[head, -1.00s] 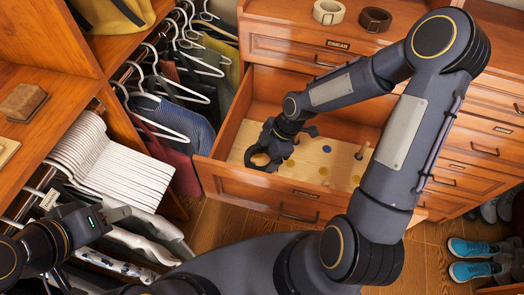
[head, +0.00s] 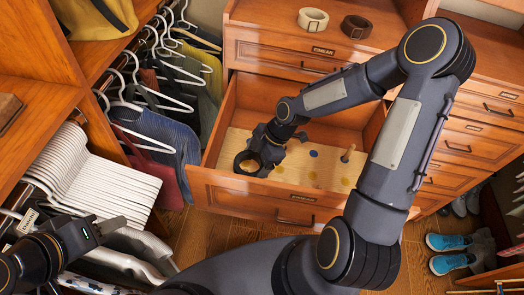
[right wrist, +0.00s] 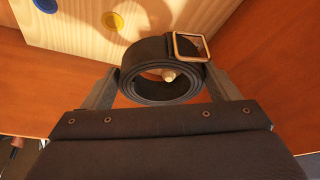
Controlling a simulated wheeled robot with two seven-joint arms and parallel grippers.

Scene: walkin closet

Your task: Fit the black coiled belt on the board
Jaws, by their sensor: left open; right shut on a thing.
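The black coiled belt (right wrist: 150,82) with its metal buckle (right wrist: 190,46) is clasped between the two fingers of my right gripper (right wrist: 165,92). In the head view, the belt (head: 242,166) shows as a dark ring at the near left of the open drawer. The pale wooden board (head: 318,170) lies in the drawer. A light peg tip (right wrist: 168,75) shows through the coil's opening in the right wrist view; I cannot tell how far the coil is around it. My left gripper (head: 112,226) is open and empty at the lower left, far from the board.
Another peg (head: 347,154) stands on the board's right side. Blue (right wrist: 113,20) and yellow discs mark the board. The drawer front (head: 255,200) rises close to the belt. Two coiled belts, cream (head: 313,19) and brown (head: 357,27), rest on the dresser top. Clothes hang at left.

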